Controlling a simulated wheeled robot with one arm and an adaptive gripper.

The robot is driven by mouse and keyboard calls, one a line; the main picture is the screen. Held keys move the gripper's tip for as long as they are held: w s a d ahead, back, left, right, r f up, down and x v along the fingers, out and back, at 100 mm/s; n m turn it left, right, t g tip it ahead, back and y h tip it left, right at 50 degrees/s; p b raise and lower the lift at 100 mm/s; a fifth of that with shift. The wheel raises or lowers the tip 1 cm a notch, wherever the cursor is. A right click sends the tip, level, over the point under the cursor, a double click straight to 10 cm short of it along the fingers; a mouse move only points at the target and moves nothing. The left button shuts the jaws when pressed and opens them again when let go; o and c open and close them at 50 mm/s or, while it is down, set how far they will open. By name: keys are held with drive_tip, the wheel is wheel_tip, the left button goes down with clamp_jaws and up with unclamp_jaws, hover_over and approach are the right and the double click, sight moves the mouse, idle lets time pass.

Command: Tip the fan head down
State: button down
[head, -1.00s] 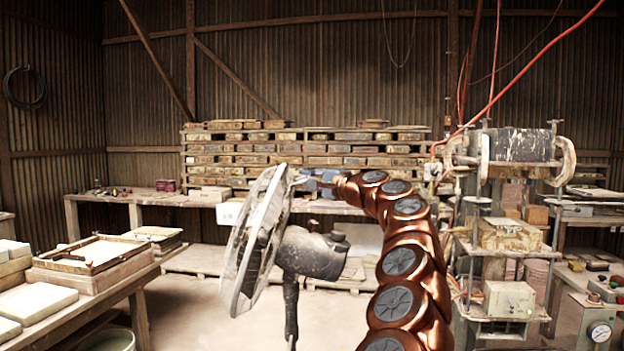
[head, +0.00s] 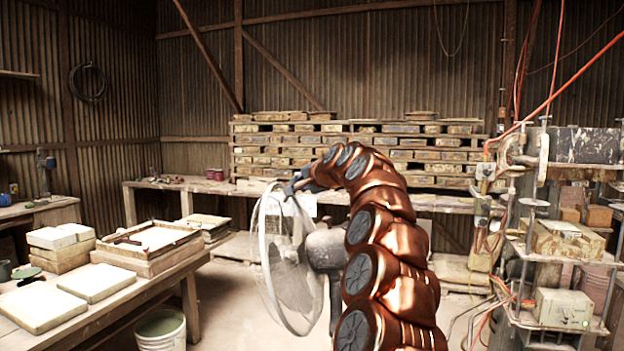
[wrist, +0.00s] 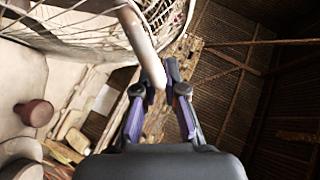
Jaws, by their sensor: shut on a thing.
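The fan head, with its round wire guard (head: 284,270) and dark motor housing (head: 325,247), stands at the centre of the head view on a dark pole (head: 335,300). The guard faces left and its top leans left past its bottom, so the face points somewhat downward. My gripper (head: 297,184) is at the top of the guard. In the wrist view, my gripper (wrist: 162,98) is shut on a pale rim bar of the guard. The guard's wires (wrist: 75,35) spread across the upper left there. My arm hides part of the housing.
A worktable (head: 188,268) with pale tiles and a framed tray (head: 150,246) is at left. A white bucket (head: 161,328) stands beside it. A back bench (head: 175,186) stands before stacked boards (head: 380,155). The press (head: 560,240) stands at right. Floor between table and fan is clear.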

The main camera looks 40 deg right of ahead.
drive_tip(key=shift+w+a+f, duration=0.2)
drive_tip(key=shift+w+a, duration=0.1)
drive_tip(key=c, duration=1.2)
unclamp_jaws()
drive_tip(key=shift+v, duration=6.05)
drive_tip(key=shift+r, duration=0.15)
